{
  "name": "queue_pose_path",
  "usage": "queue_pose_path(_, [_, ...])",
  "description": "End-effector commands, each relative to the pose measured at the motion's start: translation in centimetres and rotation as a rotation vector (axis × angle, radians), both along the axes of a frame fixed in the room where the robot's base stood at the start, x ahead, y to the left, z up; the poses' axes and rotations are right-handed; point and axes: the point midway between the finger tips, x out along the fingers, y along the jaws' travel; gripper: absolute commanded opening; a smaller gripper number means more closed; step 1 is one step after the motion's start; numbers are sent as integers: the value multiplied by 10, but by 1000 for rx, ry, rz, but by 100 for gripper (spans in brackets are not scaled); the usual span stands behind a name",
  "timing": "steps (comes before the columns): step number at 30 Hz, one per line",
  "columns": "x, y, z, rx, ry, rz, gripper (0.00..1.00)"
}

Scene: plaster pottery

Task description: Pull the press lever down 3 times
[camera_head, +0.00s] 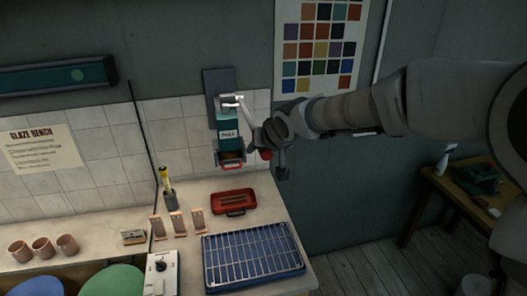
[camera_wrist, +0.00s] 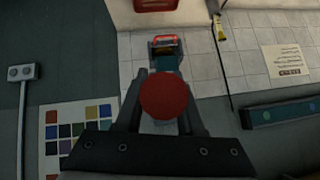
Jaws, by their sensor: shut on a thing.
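The press (camera_head: 228,120) is a teal, wall-mounted unit with a label on its front, on a dark backplate above the bench. Its pale lever (camera_head: 247,118) slants from the top of the press down to the right, ending in a red knob (camera_head: 265,154). My gripper (camera_head: 272,156) is shut on this knob, to the right of the press. In the wrist view the red knob (camera_wrist: 163,97) sits between the two dark fingers of my gripper (camera_wrist: 163,100) and hides part of the press (camera_wrist: 166,62) behind it.
A red tray (camera_head: 233,202) and a blue rack (camera_head: 252,257) lie on the bench below. A colour chart (camera_head: 318,48) hangs behind my arm.

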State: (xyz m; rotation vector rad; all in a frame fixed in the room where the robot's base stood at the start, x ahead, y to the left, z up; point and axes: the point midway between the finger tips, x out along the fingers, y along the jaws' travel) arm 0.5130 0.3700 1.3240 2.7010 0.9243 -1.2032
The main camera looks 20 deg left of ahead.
Motion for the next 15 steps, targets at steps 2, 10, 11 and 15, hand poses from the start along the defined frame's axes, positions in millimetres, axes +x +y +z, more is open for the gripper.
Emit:
queue_pose_path(2, [2, 2, 7, 7, -10, -2, 0])
queue_pose_path(10, [3, 3, 11, 12, -15, -2, 0])
queue_pose_path(11, [3, 3, 11, 12, -15, -2, 0])
queue_pose_path(15, [3, 3, 11, 12, -15, -2, 54])
